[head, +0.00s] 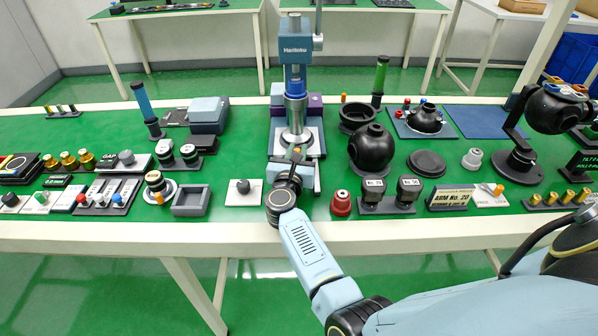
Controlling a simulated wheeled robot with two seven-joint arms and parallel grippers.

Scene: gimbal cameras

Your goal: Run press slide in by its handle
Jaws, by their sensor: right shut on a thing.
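The press (296,52), a blue-grey column with a blue ram over a silver cylinder, stands at the middle of the green bench. Its pale base plate (314,139) reaches toward the front edge. My right gripper (296,156) is at the front of the press, shut on what appears to be the slide's handle. The fingers and wrist hide most of the handle. My left gripper is not in view.
Left of my wrist are a grey tray (191,201) and a small white knob plate (243,192). To the right are a red knob (341,203), a black round housing (371,150) and two black plugs on a stand. The bench's front edge runs below my wrist.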

